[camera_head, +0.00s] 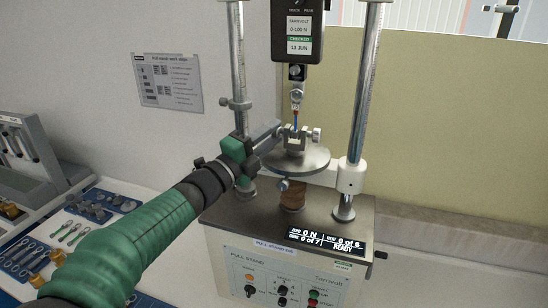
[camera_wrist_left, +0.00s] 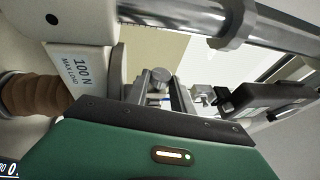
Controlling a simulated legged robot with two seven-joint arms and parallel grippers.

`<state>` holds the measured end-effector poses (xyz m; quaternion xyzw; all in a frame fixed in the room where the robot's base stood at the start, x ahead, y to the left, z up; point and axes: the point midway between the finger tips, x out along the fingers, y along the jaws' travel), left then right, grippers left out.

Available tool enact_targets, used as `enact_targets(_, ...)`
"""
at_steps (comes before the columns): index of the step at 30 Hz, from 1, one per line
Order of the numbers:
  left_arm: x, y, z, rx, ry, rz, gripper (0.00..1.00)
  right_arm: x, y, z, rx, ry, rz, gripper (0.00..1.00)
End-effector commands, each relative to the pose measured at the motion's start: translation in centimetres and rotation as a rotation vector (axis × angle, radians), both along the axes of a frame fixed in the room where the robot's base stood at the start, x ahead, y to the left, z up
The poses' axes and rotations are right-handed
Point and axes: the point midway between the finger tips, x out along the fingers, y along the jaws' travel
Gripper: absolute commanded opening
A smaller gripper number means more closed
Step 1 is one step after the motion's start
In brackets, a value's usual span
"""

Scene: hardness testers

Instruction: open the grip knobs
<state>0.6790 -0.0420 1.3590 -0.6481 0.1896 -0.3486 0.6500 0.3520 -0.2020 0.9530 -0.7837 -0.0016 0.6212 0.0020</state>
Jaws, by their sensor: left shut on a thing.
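The test stand's grip (camera_head: 294,140) is a small metal clamp above a round steel plate (camera_head: 298,160). Its right grip knob (camera_head: 316,134) sticks out on the right, clear of my gripper. My left gripper (camera_head: 279,131) reaches the grip's left side and is shut on the left knob, which its fingers largely hide in the head view. In the left wrist view a round metal knob (camera_wrist_left: 160,74) shows between the two fingers. My right gripper is not in view.
Two steel columns (camera_head: 362,100) flank the grip, with the force gauge (camera_head: 297,30) above. The stand's base (camera_head: 275,262) carries a display reading 0 N and READY. A blue tray of small parts (camera_head: 85,235) lies at left.

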Motion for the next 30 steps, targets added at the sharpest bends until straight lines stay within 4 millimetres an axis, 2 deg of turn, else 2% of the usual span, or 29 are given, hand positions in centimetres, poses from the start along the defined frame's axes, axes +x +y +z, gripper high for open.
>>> enact_targets(1, 0.26, 0.40, -1.18, 0.003, 0.003, 0.010, 0.00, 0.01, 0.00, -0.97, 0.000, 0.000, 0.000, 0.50)
enact_targets(12, 0.27, 0.42, -0.85, 0.000, -0.003, 0.010, 0.00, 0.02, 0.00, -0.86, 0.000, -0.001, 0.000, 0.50)
enact_targets(13, 0.27, 0.42, -0.85, 0.000, -0.003, 0.010, 0.32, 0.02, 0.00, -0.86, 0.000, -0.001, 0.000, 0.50)
enact_targets(17, 0.25, 0.34, -0.81, 0.000, -0.004, 0.008, 0.49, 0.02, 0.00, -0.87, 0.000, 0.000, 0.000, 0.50)
enact_targets(30, 0.22, -0.11, -0.67, 0.002, -0.004, 0.004, 0.50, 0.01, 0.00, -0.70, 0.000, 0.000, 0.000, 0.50)
